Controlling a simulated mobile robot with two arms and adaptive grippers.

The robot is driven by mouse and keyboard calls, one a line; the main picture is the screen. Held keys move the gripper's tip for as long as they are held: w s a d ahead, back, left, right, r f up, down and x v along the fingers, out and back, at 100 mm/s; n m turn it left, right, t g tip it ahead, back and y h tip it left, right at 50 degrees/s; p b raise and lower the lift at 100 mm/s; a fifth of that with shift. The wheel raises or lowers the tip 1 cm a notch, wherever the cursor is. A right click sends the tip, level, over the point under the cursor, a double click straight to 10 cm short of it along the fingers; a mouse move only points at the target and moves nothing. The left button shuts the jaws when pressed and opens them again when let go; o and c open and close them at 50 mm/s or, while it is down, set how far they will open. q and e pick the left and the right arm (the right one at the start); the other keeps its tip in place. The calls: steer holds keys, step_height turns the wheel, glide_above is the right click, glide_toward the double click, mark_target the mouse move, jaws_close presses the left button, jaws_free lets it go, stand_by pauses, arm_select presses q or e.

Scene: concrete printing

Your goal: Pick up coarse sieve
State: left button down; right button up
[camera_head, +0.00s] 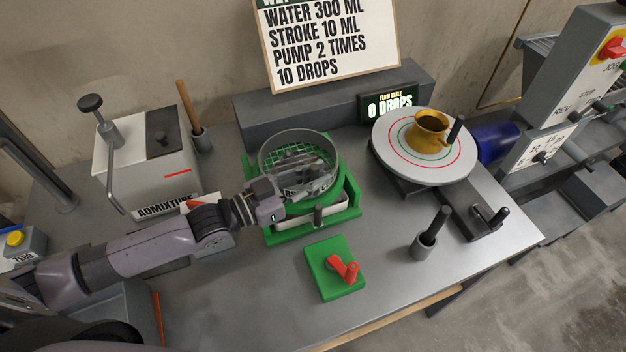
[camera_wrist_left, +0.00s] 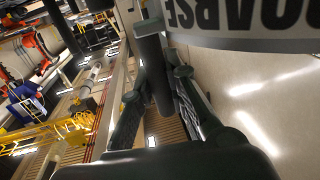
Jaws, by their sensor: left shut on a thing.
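The coarse sieve (camera_head: 301,136) is a round grey metal ring with a mesh, at the green frame in the middle of the table. In the left wrist view its rim (camera_wrist_left: 250,30) shows part of the label "COARSE", upside down. My left gripper (camera_head: 318,187) reaches in from the left, in front of the sieve. It is shut on a dark post-like handle (camera_wrist_left: 150,50) beside the sieve's rim. In the head view the gripper hides part of the sieve and its handle. I cannot tell whether the sieve is lifted off the frame. My right gripper is not in view.
A green frame (camera_head: 350,213) holds a white tray under the sieve. A green block with a red crank (camera_head: 340,268) lies in front. The flow table (camera_head: 399,165) with a brass mould (camera_head: 428,140) is at right. The admixture box (camera_head: 150,170) stands at left.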

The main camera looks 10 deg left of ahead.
arm_select(q)
step_height(320, 180, up, 18)
steer(key=b, duration=0.1)
steer(key=shift+r+b, duration=0.15)
steer(key=shift+b, duration=0.25)
